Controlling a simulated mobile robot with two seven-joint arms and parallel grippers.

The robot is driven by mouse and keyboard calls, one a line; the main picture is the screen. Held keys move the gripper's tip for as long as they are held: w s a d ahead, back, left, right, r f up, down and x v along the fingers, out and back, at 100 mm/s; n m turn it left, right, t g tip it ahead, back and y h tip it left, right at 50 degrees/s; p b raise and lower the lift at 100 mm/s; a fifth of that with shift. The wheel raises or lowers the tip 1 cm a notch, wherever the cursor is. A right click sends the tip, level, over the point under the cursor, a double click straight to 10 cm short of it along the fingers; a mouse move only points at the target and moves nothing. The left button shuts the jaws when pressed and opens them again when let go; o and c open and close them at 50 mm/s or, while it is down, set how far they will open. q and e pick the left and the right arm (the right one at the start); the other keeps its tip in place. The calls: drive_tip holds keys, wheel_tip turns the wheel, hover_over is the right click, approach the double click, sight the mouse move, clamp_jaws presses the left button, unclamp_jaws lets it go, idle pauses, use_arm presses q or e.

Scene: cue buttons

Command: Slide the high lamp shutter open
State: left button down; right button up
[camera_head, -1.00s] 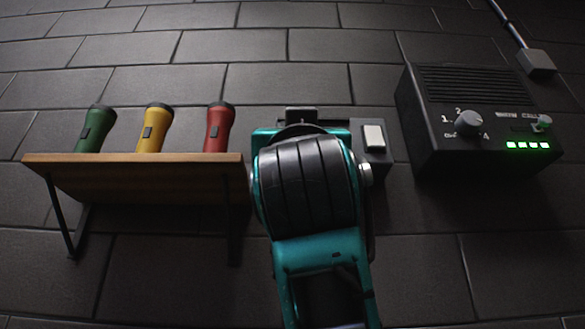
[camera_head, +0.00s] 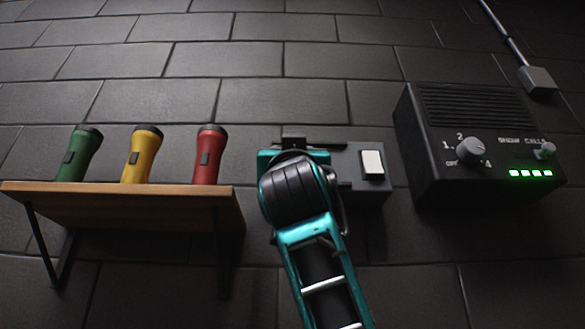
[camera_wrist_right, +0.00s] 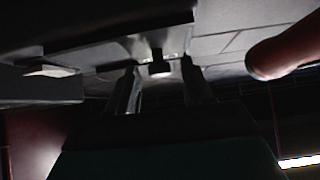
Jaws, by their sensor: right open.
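In the head view a grey wall-mounted box (camera_head: 345,160) carries a white rocker-like plate (camera_head: 372,164) on its right and a dark slider part (camera_head: 294,143) at its upper left. My right arm, teal and black, covers the box's left part and hides its own fingertips. In the right wrist view my right gripper (camera_wrist_right: 161,82) is open. A small dark knob (camera_wrist_right: 159,67) stands between its two fingers, under a pale plate (camera_wrist_right: 120,48). I cannot tell whether the fingers touch the knob. My left gripper is out of view.
A wooden shelf (camera_head: 120,205) on the left holds green (camera_head: 79,155), yellow (camera_head: 142,155) and red (camera_head: 207,155) torches. A black intercom box (camera_head: 480,145) with a dial and green lights hangs on the right. A reddish rounded object (camera_wrist_right: 290,45) is close by in the wrist view.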

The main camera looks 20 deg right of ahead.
clamp_jaws()
idle(0.3)
